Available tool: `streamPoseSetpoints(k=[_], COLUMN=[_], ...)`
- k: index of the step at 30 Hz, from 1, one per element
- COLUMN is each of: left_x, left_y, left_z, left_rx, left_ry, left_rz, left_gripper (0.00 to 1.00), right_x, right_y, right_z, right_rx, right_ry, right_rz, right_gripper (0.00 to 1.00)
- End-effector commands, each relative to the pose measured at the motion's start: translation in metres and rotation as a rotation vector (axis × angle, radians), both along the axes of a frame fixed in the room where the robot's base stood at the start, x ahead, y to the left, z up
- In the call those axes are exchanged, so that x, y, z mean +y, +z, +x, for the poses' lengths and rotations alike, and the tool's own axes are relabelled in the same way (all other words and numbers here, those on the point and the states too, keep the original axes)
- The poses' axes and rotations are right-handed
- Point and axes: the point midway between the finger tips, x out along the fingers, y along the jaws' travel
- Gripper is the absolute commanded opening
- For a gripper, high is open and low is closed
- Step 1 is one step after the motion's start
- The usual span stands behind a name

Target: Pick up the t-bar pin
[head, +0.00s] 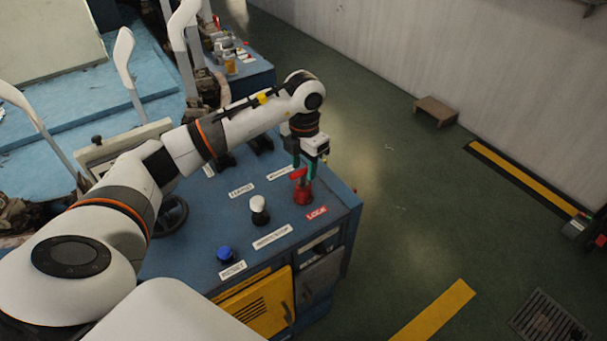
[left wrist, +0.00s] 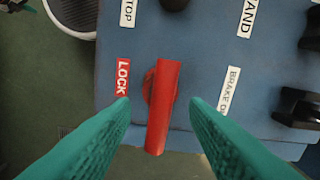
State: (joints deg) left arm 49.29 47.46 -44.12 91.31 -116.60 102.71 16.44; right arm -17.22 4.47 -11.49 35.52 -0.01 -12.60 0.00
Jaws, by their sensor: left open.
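The t-bar pin (head: 303,193) is red and stands on the blue console top near its right corner, beside the red LOCK label (head: 316,212). In the left wrist view the red crossbar of the pin (left wrist: 162,100) runs nearly upright in the picture, over a round red base. My left gripper (head: 305,165) is directly over the pin, pointing down. Its green fingers (left wrist: 158,106) are open, one on each side of the crossbar, with a visible gap on both sides. The fingers partly hide the pin in the head view. My right gripper is not in view.
A white-topped knob (head: 259,204) and a blue button (head: 225,253) stand on the console left of the pin. Black levers (head: 262,144) are behind. The console edge lies just right of the pin, with open green floor beyond.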

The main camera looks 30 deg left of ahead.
Motion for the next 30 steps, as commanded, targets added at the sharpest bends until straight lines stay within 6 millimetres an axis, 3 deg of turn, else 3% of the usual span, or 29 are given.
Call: streamPoseSetpoints(k=[6, 14, 22, 30], left_x=[0.0, 0.0, 0.0, 0.001], left_y=[-0.029, -0.033, -0.033, -0.032], left_z=[-0.001, -0.001, -0.001, 0.0], left_rx=[0.001, 0.0, 0.0, -0.001], left_ry=[0.0, -0.001, -0.001, -0.001], left_rz=[-0.002, -0.001, -0.001, -0.001], left_gripper=[0.41, 0.41, 0.0, 0.0], right_x=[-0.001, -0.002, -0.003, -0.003], right_y=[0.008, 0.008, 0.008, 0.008], right_z=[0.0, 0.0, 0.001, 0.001], right_rx=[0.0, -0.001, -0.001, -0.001], right_ry=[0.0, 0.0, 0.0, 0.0], right_rz=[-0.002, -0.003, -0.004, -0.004], right_gripper=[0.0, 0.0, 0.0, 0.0])
